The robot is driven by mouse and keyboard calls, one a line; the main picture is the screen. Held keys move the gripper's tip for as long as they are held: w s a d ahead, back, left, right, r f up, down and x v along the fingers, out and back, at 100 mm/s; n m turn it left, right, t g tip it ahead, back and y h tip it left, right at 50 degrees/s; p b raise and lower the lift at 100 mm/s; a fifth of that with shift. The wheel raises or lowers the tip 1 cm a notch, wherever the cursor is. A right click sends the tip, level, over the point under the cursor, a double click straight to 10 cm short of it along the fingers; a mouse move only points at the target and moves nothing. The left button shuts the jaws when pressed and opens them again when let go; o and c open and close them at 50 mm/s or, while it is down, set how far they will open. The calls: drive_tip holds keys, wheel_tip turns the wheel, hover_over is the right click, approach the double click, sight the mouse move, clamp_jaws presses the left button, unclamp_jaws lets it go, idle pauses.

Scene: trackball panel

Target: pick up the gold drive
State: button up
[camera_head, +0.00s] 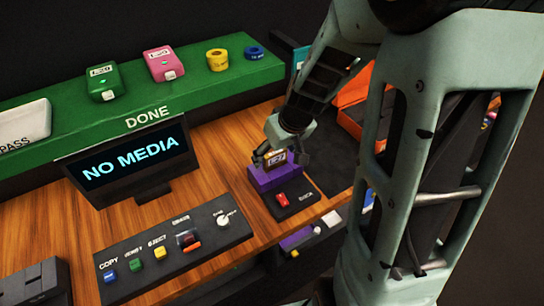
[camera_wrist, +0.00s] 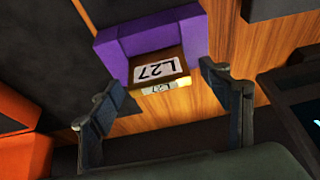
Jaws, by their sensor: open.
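The gold drive (camera_wrist: 158,56) shows in the wrist view with a white label reading L27. In the head view the drive (camera_head: 275,158) is at the purple block (camera_head: 262,180), mostly covered by my gripper (camera_head: 282,150). My gripper (camera_wrist: 162,84) is open, with one finger on each side of the drive's near end. No finger clearly touches it. How deep the drive sits in the block is hidden.
A dark dock plate with a red button (camera_head: 282,199) lies in front of the purple block. A NO MEDIA screen (camera_head: 133,163) and a button panel (camera_head: 172,246) stand left. A green DONE shelf (camera_head: 190,92) holds several items behind. An orange bin (camera_head: 357,92) is at right.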

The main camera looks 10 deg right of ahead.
drive_tip(key=c, duration=1.4)
drive_tip(key=shift+o, duration=0.2)
